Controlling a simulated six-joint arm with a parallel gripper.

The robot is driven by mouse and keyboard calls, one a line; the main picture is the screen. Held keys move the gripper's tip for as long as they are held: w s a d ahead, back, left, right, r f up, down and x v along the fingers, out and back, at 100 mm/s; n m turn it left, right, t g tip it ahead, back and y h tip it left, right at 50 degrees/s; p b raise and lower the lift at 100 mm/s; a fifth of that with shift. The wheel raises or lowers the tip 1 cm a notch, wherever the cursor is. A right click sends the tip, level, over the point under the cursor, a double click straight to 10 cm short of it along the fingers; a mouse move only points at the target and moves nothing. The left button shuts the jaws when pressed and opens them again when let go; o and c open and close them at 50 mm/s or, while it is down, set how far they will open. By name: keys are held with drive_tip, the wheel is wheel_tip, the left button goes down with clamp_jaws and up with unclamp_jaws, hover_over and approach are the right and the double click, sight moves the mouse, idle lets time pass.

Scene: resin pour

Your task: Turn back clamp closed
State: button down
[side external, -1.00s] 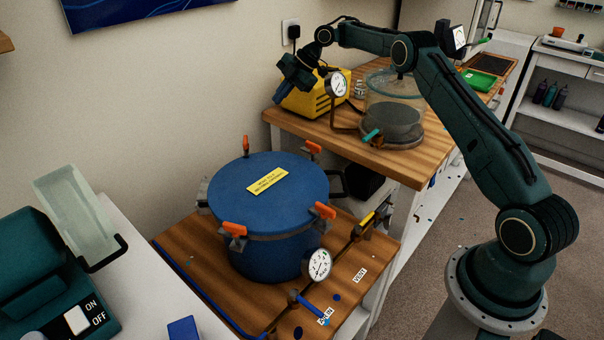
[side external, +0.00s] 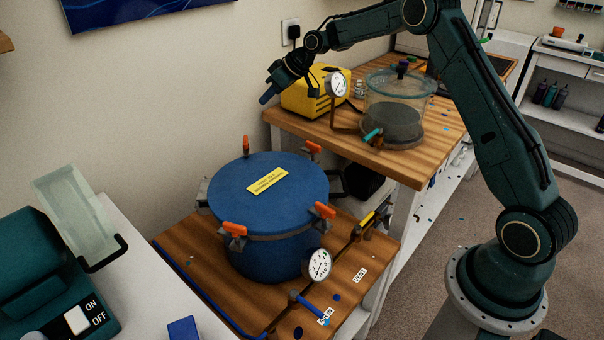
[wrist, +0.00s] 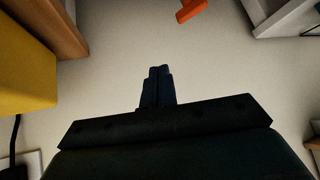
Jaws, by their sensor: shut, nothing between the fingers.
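The blue pressure pot (side external: 268,215) stands on the wooden board with its lid on. Orange-handled clamps sit around its rim. The back clamp (side external: 246,144) has its handle pointing up, while the back right clamp (side external: 313,147) and front clamps lie flatter. My gripper (side external: 266,97) is shut and empty, in the air above and behind the pot, apart from every clamp. In the wrist view its fingers (wrist: 158,75) are together, pointing toward the wall. An orange handle (wrist: 191,10) shows at that view's top edge; I cannot tell which clamp it belongs to.
A yellow box (side external: 308,100) is on the bench close to my gripper, with a clear chamber (side external: 395,110) beside it. A gauge (side external: 317,264) and hose fittings are in front of the pot. The wall (side external: 170,100) is close behind; the air above the lid is free.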

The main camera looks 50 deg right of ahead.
sight(245, 146)
drive_tip(key=s+a+m+h, duration=0.1)
drive_tip(key=s+m+h, duration=0.1)
drive_tip(key=s+m, duration=0.6)
drive_tip(key=shift+s+f+m+h, duration=0.2)
drive_tip(key=shift+f+m+h, duration=0.15)
drive_tip(key=shift+m, duration=1.15)
drive_tip(key=shift+w+a+f, duration=0.1)
drive_tip(key=w+a+f, duration=0.3)
drive_tip(key=w+f, duration=0.4)
drive_tip(key=w, duration=0.1)
drive_tip(key=shift+w+a+f, duration=0.3)
drive_tip(key=shift+a+f, duration=0.05)
drive_tip(key=shift+a, duration=0.05)
drive_tip(key=n+y, duration=0.1)
drive_tip(key=w+n+y, duration=0.1)
drive_tip(key=n, duration=0.1)
drive_tip(key=shift+w+a+g, duration=0.3)
drive_tip(key=shift+a, duration=0.1)
